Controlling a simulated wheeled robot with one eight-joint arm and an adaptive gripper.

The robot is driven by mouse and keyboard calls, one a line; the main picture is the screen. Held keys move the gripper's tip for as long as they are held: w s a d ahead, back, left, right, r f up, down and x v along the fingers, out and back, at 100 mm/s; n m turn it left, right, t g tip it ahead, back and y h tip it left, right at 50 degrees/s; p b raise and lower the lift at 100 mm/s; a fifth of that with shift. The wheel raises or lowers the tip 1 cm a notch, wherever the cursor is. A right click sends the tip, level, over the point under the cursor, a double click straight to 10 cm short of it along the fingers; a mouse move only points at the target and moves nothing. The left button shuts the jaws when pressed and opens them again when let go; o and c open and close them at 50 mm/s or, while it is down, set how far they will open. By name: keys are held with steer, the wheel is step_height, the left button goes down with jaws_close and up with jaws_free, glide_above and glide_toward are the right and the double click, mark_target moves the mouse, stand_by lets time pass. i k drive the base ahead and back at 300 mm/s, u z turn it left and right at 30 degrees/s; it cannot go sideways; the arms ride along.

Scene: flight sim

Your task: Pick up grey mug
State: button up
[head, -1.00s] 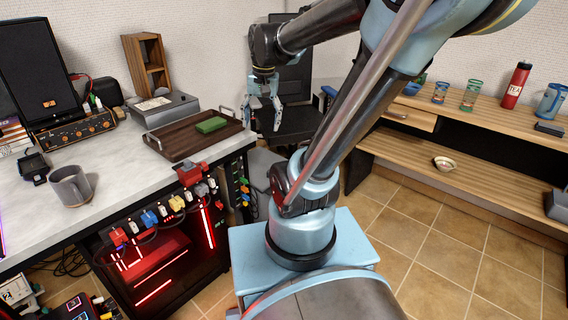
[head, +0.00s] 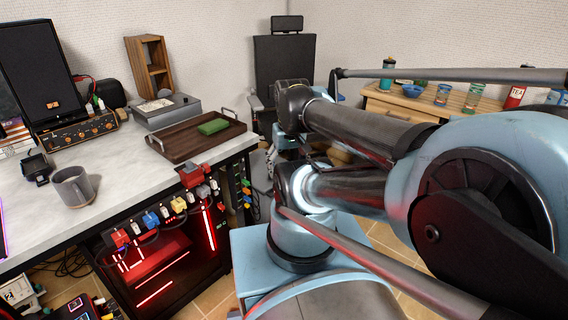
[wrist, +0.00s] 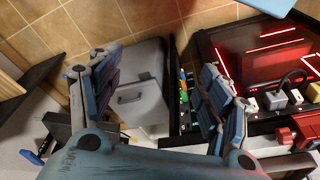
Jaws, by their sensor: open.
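The grey mug (head: 72,187) stands upright on the pale worktop (head: 120,165) at the left of the head view, its handle on the right side. It does not show in the wrist view. My gripper (wrist: 158,82) is open and empty in the wrist view, with its two fingers wide apart. In the head view my gripper is mostly hidden by my arm, low beyond the right end of the worktop, well away from the mug.
A wooden tray (head: 180,148) with a green block (head: 212,127) lies near the worktop's right end. A black speaker (head: 38,75) stands behind the mug. Coloured plugs (head: 150,219) line the worktop's front edge.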

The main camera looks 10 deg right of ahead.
mark_target(73, 183)
steer(key=u, duration=0.9)
steer(key=k, duration=0.4)
steer(key=u, duration=0.3)
